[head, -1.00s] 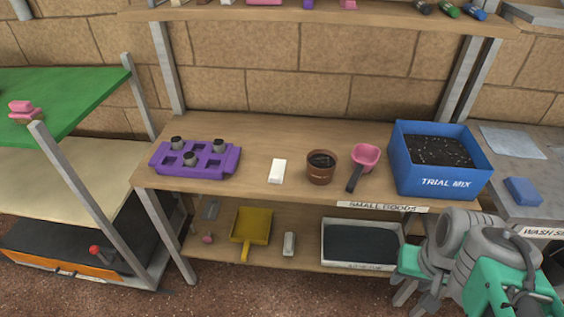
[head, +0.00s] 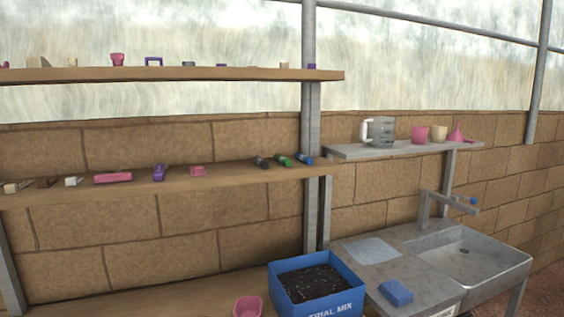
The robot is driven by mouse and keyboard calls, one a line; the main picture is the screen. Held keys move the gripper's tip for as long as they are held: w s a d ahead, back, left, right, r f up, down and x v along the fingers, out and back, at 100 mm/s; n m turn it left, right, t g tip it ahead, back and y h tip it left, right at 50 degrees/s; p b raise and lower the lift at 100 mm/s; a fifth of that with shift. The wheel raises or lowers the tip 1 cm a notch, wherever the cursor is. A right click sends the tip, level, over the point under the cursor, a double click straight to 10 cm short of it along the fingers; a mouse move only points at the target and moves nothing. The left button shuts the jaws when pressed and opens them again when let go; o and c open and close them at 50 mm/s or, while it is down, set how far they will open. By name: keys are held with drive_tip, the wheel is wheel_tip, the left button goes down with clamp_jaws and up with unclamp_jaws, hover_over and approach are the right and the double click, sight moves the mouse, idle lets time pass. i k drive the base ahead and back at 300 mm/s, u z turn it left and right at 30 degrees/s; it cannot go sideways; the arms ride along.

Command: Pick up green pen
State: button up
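The green pen (head: 283,160) lies near the right end of the middle wooden shelf (head: 220,178) in the head view. A dark pen (head: 262,162) lies just left of it and a blue pen (head: 304,159) just right of it. The three sit close together, small in the picture. My gripper is not in view now.
A metal post (head: 312,140) stands right of the pens. Below is a blue bin (head: 318,297) of dark mix on the bench. At right are a grey shelf (head: 345,151) with a jug (head: 379,131) and cups, and a sink (head: 465,250).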

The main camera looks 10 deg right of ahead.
sight(281, 160)
drive_tip(key=z, duration=0.2)
drive_tip(key=i, duration=0.4)
drive_tip(key=u, duration=1.05)
